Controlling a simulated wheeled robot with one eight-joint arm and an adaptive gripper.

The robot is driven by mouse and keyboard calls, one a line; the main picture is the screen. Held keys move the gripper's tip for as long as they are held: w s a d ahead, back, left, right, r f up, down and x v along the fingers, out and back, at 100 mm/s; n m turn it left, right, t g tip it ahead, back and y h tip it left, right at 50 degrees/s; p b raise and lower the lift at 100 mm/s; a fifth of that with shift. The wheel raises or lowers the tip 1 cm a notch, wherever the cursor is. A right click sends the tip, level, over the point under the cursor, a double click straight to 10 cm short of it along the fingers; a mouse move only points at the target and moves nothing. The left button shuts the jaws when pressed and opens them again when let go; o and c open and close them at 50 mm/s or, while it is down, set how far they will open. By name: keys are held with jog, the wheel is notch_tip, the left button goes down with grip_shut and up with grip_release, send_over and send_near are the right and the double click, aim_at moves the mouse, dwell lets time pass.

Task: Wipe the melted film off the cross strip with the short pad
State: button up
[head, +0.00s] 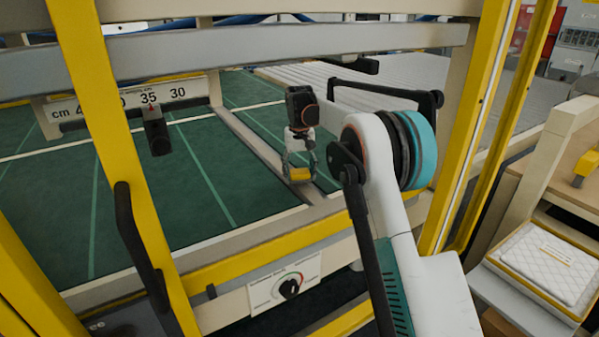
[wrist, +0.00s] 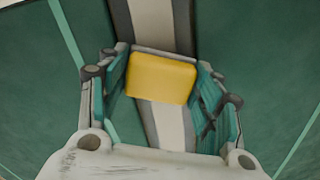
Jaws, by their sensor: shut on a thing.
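My gripper (head: 299,168) is shut on a small yellow pad (head: 300,175), the short pad. In the wrist view the pad (wrist: 161,78) sits between the two teal-lined fingers of the gripper (wrist: 161,85). The cross strip (head: 262,151) is a long grey bar running across the green bed, and the pad is over its near part. In the wrist view the strip (wrist: 153,20) shows a pale middle band with darker edges, passing under the pad. I cannot tell whether the pad touches it. No melted film can be made out; the pad hides part of the strip.
Yellow posts (head: 122,150) and a grey crossbar (head: 270,42) frame the opening my arm reaches through. A dark handle (head: 140,245) and a dial panel (head: 286,284) are at the front. A tray with a white quilted pad (head: 545,262) stands at right. The green bed (head: 130,205) is clear at left.

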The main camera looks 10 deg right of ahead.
jog(key=shift+f, duration=0.75)
jog(key=w, duration=0.1)
jog(key=w+p, duration=0.1)
jog(key=w+a+p, duration=0.1)
jog(key=shift+r, duration=0.25)
jog(key=shift+w+a+f+p, duration=0.1)
jog(key=shift+w+a+p, duration=0.05)
jog(key=shift+w+p, duration=0.25)
jog(key=shift+f, duration=0.15)
jog(key=shift+s+d+f+b, duration=0.1)
jog(key=shift+s+d+b, duration=0.15)
jog(key=shift+s, duration=0.45)
jog(key=shift+s+d+f+b, duration=0.1)
jog(key=shift+s+d+b, duration=0.1)
jog(key=shift+s, duration=0.5)
jog(key=shift+s+d, duration=0.2)
jog(key=shift+s, duration=0.4)
jog(key=shift+c, duration=1.2)
